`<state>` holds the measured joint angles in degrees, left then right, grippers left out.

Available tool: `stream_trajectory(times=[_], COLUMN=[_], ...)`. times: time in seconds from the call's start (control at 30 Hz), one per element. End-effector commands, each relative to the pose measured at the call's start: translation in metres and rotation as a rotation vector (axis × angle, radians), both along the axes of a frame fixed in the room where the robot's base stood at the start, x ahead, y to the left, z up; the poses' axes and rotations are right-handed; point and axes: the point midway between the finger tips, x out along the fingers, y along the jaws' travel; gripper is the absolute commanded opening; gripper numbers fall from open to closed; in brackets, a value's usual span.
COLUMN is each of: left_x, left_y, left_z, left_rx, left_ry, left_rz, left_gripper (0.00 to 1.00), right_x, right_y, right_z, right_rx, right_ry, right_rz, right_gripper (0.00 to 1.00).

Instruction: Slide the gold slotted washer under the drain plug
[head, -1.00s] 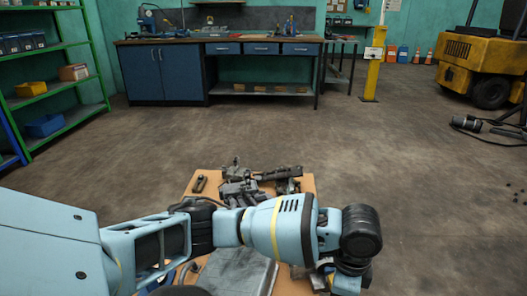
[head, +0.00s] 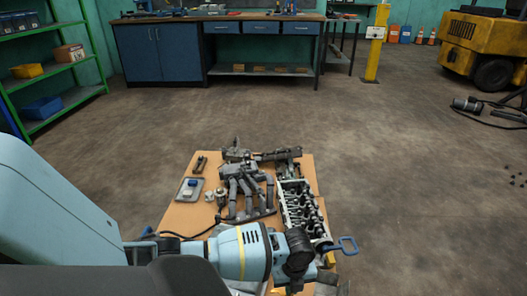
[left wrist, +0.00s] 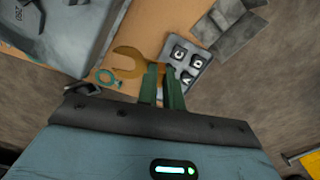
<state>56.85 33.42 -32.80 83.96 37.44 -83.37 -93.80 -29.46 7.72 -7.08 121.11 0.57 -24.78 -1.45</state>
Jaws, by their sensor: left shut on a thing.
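The gold slotted washer (left wrist: 126,64) is a flat C-shaped ring in the left wrist view, at the tips of my left gripper (left wrist: 161,74). The two green fingers are close together and shut on it, its slot facing left. Beneath it is the tan tabletop. I cannot make out the drain plug in either view. My right gripper is not in view.
The tan table (head: 180,216) carries grey engine parts (head: 245,190), a cylinder-head-like block (head: 300,208) and a small tray (head: 179,196).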

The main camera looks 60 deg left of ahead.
Motion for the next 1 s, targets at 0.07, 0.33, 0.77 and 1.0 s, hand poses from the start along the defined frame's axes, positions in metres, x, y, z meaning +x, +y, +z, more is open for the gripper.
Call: stream_trajectory(times=[0.07,0.33,0.77,1.0], left_x=[-0.014,-0.049,-0.062,-0.063], left_y=[0.010,0.038,0.048,0.048], left_z=[-0.018,-0.059,-0.073,-0.079], left_rx=[-0.001,0.000,0.000,-0.001], left_ry=[0.006,0.004,-0.001,0.001], left_rz=[-0.079,-0.320,-0.414,-0.413], left_gripper=[0.00,0.00,0.00,0.00], right_x=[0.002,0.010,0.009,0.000], right_y=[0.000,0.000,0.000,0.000], right_z=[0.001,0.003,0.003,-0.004], right_rx=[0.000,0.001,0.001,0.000], right_ry=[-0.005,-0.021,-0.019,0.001], right_rz=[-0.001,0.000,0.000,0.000], right_gripper=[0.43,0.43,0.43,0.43])
